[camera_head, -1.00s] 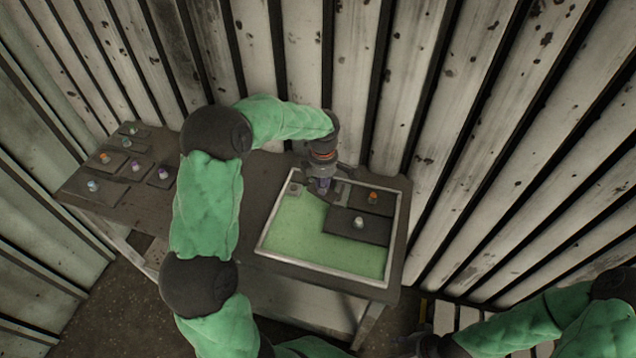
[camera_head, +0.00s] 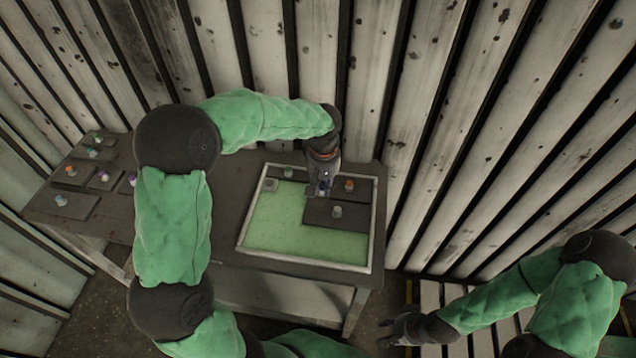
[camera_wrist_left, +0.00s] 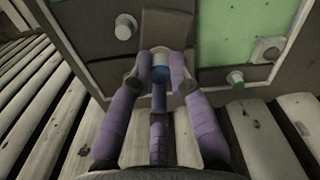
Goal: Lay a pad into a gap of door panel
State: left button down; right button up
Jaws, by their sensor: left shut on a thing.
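The door panel (camera_head: 300,259) is a pale frame with a green bare area (camera_head: 278,225) inside. Dark pads lie in it: one with an orange knob (camera_head: 348,186) and one with a pale knob (camera_head: 337,212). My left gripper (camera_head: 321,187) is over the panel's upper part, left of the orange knob. In the left wrist view it (camera_wrist_left: 160,68) is shut on a blue knob, with a dark brown pad (camera_wrist_left: 170,35) beyond it, between a dark pad and the green area. Whether this pad touches the panel is unclear. My right gripper (camera_head: 400,327) is empty and looks open, off the table.
Several dark pads with coloured knobs (camera_head: 61,200) lie on the table's left end. A green knob (camera_wrist_left: 235,78) and a small pale square with a knob (camera_wrist_left: 267,48) sit near the panel's edge. A ribbed wall stands behind.

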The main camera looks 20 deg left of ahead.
pick_arm(q)
jog(key=shift+s+d+r+m, duration=0.15)
jog(key=shift+d+r+m, duration=0.1)
jog(key=shift+m, duration=0.15)
jog(key=shift+r, duration=0.3)
jog(key=w+a+f+n, duration=0.1)
jog(key=a+f+n, duration=0.1)
jog(key=a+n, duration=0.2)
jog(key=w+a+f+n, duration=0.1)
jog(key=a+f+n, duration=0.1)
jog(key=n, duration=0.8)
jog(key=w+a+f+n, duration=0.1)
jog(key=a+f+n, duration=0.1)
jog(key=a+n, duration=0.3)
jog(key=shift+w+a+f+n, duration=0.1)
jog(key=shift+w+a+n, duration=0.1)
jog(key=shift+n, duration=0.4)
jog(key=shift+w+a+n, duration=0.1)
jog(key=shift+w+n, duration=0.1)
jog(key=shift+n, duration=0.4)
jog(key=shift+a+f+n, duration=0.25)
jog(key=shift+f+n, duration=0.2)
jog(key=shift+n, duration=0.05)
jog(key=shift+f+b, duration=0.7)
jog(key=shift+b, duration=0.05)
